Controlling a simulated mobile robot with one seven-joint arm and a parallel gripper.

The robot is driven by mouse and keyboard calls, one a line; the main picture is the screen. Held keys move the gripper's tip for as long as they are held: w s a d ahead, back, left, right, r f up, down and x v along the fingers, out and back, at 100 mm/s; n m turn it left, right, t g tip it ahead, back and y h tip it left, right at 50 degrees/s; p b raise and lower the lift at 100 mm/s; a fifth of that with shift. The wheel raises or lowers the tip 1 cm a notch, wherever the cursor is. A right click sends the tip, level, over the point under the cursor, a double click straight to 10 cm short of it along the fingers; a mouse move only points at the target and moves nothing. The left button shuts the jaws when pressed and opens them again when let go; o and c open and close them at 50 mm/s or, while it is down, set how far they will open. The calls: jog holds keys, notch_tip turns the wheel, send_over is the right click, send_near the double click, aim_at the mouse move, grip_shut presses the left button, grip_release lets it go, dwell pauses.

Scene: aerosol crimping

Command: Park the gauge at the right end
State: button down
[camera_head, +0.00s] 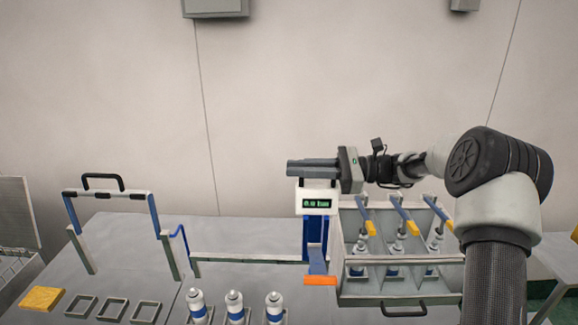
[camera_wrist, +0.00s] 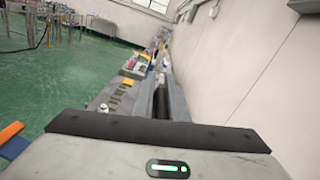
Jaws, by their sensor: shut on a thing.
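The gauge (camera_head: 316,204) has a white head with a small green display, on a blue upright post. A blue arm with an orange bar (camera_head: 320,281) reaches forward from it. It stands at the right end of the long rail (camera_head: 250,260), beside the grey compartment crate. My gripper (camera_head: 296,168) points left, directly above the display, and is shut on the top of the gauge; the gripped part is mostly hidden by the fingers. In the wrist view, the blue arm and orange bar (camera_wrist: 11,132) show at the left edge.
The crate (camera_head: 400,284) holds several bottles under orange-tipped levers. Three white-and-blue bottles (camera_head: 235,307) stand in front of the rail. A yellow block (camera_head: 41,299), empty square frames (camera_head: 113,309) and a black-handled frame (camera_head: 107,193) are at left. The air above the rail is clear.

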jog(key=shift+w+d+r, duration=0.15)
jog(key=shift+d+r, duration=0.05)
jog(key=shift+d, duration=0.05)
jog(key=c, duration=1.8)
grip_release()
jog(key=shift+d, duration=0.2)
jog(key=shift+a+f, duration=0.1)
jog(key=shift+f, duration=0.05)
jog(key=d+b, duration=0.2)
jog(key=d, duration=1.5)
jog(key=shift+d, duration=0.2)
